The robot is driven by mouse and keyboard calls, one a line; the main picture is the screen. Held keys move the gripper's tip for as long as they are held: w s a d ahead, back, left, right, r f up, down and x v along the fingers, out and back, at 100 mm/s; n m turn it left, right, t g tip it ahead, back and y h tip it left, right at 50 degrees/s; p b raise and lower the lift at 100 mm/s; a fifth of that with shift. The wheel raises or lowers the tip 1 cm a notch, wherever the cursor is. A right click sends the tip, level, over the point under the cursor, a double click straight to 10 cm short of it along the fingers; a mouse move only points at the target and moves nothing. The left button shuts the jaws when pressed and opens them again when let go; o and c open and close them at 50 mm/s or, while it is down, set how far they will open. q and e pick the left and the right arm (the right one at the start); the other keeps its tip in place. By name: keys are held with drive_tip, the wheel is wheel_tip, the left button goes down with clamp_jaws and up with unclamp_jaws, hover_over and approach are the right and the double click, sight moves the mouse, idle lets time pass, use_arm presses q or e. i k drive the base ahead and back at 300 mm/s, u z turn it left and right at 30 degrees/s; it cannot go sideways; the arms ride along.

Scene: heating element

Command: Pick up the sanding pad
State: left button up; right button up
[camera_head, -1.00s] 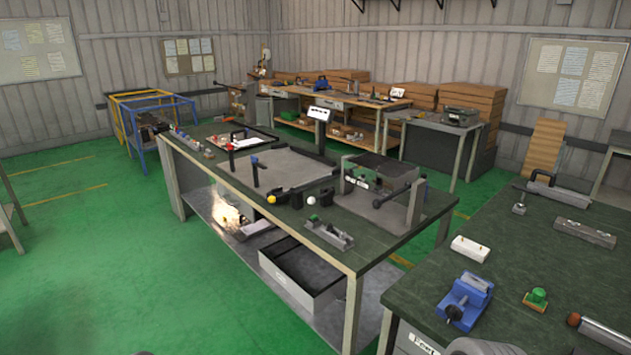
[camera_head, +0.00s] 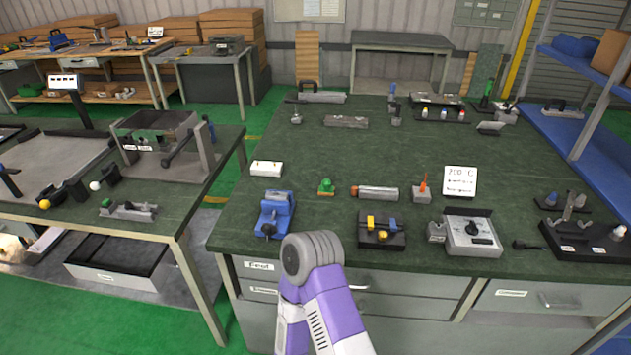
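I cannot pick out the sanding pad for certain. On the right-hand workbench (camera_head: 290,225), a small green-topped piece on a brownish base (camera_head: 326,187) lies near the front, between a blue vise (camera_head: 274,214) and a grey cylinder with a reddish end (camera_head: 375,193). A white block (camera_head: 266,169) lies behind the vise. One of my purple and grey arms rises at the bottom centre in front of the bench. Neither of my grippers shows.
A second workbench (camera_head: 190,205) is at left, with green floor between. A blue shelf (camera_head: 570,130) stands at right.

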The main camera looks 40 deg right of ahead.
sight(326, 188)
drive_tip(key=z, duration=1.5)
drive_tip(key=k, duration=0.65)
drive_tip(key=u, duration=0.45)
drive_tip(key=i, duration=1.25)
drive_tip(key=u, duration=0.4)
